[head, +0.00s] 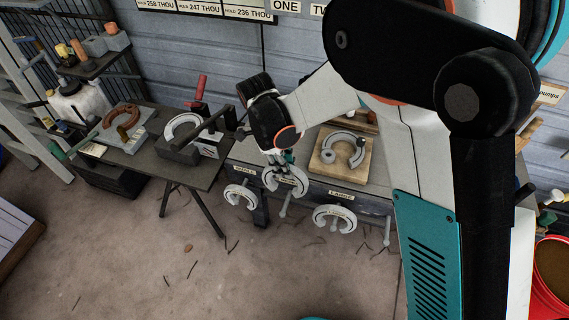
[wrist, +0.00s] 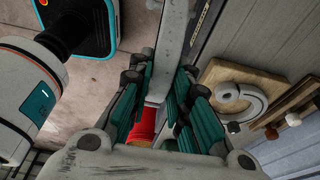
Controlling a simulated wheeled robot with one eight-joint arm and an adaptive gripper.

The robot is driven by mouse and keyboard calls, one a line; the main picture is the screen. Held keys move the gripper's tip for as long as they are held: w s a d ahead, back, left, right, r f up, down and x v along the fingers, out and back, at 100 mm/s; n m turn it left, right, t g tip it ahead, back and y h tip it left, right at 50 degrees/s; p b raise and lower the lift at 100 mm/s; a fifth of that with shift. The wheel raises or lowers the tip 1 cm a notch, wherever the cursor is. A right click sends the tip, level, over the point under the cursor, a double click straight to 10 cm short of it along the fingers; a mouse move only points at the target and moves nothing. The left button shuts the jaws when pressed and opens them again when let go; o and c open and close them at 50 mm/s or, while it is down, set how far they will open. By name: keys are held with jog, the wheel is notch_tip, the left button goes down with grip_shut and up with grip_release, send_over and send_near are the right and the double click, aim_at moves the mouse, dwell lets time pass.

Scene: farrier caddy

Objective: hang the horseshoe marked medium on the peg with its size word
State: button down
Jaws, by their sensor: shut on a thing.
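My gripper (head: 281,158) is shut on a pale grey horseshoe (head: 287,181), held upright in front of the bench's front edge. Any size word on this horseshoe is too small to read. A peg (head: 284,208) sticks out just below it; whether they touch I cannot tell. The size label behind is hidden. To the left, a horseshoe (head: 240,195) hangs under the label small (head: 244,169). To the right, another horseshoe (head: 334,218) hangs under the label large (head: 341,194).
A wooden board (head: 326,164) with a ring-shaped grey piece lies on the bench behind my gripper. Another peg (head: 387,231) sticks out at the right. A dark table (head: 150,165) with tools stands left. A red bucket (head: 548,290) stands at the far right. The floor in front is mostly clear.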

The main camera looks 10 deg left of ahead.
aim_at(275, 182)
jog(key=shift+f, duration=0.15)
jog(key=shift+a+f+b+x, duration=0.2)
jog(key=shift+a+b+x, duration=0.75)
jog(key=shift+x, duration=2)
jog(key=shift+a+f+b+x, duration=0.15)
jog(key=shift+a+b+x, duration=0.3)
jog(key=shift+b+x, duration=1.75)
jog(key=shift+a+f+b+x, duration=0.2)
jog(key=shift+a+b+x, duration=0.4)
jog(key=shift+x, duration=3.05)
jog(key=shift+w+a+f, duration=0.15)
jog(key=shift+f, duration=0.25)
jog(key=c, duration=1.4)
grip_release()
jog(key=shift+r, duration=0.15)
jog(key=v, duration=1.1)
jog(key=shift+a+r, duration=0.15)
jog(key=shift+r, duration=0.2)
